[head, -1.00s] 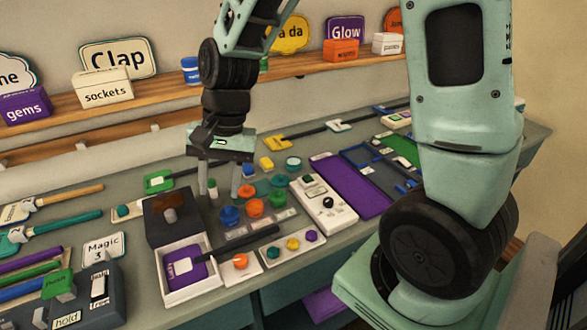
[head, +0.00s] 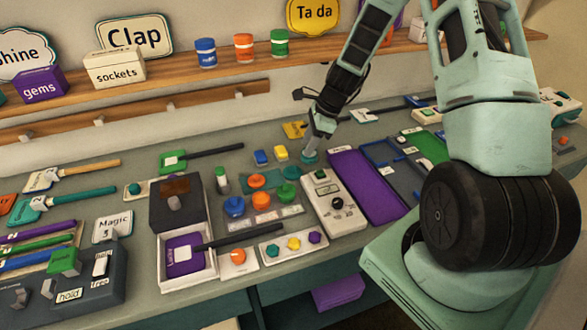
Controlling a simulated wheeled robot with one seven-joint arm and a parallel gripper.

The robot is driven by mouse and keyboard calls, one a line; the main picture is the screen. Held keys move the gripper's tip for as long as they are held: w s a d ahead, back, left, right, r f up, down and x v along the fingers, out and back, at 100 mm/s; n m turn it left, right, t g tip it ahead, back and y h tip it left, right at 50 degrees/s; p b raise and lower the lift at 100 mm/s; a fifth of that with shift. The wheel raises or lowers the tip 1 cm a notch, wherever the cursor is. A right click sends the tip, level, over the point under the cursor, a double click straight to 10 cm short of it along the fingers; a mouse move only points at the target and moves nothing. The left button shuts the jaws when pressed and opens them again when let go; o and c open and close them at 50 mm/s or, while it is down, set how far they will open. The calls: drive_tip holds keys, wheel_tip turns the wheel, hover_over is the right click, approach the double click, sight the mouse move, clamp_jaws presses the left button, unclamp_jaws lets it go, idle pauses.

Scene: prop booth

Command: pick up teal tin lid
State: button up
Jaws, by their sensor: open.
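A small round teal piece (head: 309,157), which looks like the teal tin lid, lies on the grey bench at the left of the purple mat's far end. My gripper (head: 310,152) points down at it, its fingertips at or just above it. The jaws are open. The fingers partly cover the piece, and I cannot tell whether they touch it or straddle it. Another flat teal-green round (head: 289,173) lies nearer, beside an orange lid (head: 257,180).
A white control box (head: 334,202) and the purple mat (head: 364,183) lie nearer and right. Blue (head: 234,207) and orange (head: 261,200) tins stand in front. A wooden shelf (head: 180,75) runs behind.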

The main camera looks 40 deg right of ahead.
sight(293, 167)
drive_tip(key=x, duration=0.4)
drive_tip(key=shift+p, duration=0.4)
drive_tip(key=shift+w+p+x, duration=0.15)
drive_tip(key=shift+p+x, duration=0.5)
drive_tip(key=shift+x, duration=0.7)
drive_tip(key=shift+w+p+x, duration=0.15)
drive_tip(key=shift+p+x, duration=0.5)
drive_tip(key=shift+x, duration=0.7)
clamp_jaws()
